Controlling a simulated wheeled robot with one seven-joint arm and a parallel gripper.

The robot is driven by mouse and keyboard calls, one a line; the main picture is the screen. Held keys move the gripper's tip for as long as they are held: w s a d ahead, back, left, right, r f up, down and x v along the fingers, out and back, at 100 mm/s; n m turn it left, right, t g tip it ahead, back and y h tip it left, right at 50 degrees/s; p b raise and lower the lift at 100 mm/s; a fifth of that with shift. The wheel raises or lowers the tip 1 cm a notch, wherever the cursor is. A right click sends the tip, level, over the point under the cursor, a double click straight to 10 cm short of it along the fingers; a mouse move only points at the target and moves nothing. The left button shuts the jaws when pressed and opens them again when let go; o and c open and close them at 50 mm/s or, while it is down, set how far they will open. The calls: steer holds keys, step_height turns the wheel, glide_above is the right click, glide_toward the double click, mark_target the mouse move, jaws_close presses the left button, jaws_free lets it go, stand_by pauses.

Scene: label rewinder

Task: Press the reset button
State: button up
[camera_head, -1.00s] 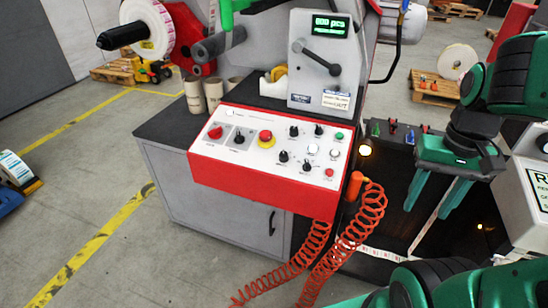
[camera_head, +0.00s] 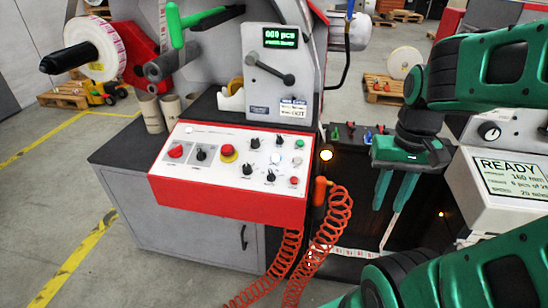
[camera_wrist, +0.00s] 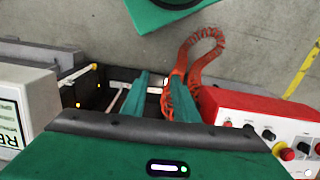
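The red-edged control panel with a white face (camera_head: 229,198) is left of centre in the head view. It carries a green button (camera_head: 300,144), two pale round buttons (camera_head: 275,158) (camera_head: 297,161), a red button (camera_head: 294,181), black knobs and a red mushroom knob on yellow (camera_head: 228,153). The labels are too small to read, so I cannot tell which is reset. My gripper (camera_head: 389,208) points down to the right of the panel, apart from it. Its fingers are apart and empty. In the wrist view, the gripper (camera_wrist: 160,80) is left of the panel (camera_wrist: 262,106).
An orange coiled cord (camera_head: 333,227) hangs at the panel's right end, near my gripper. A white box with a READY screen (camera_head: 508,178) stands right of the gripper. The grey machine housing with a counter display (camera_head: 281,38) rises behind the panel. Open floor lies at the left.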

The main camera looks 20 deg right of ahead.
jaws_close()
stand_by(1.4)
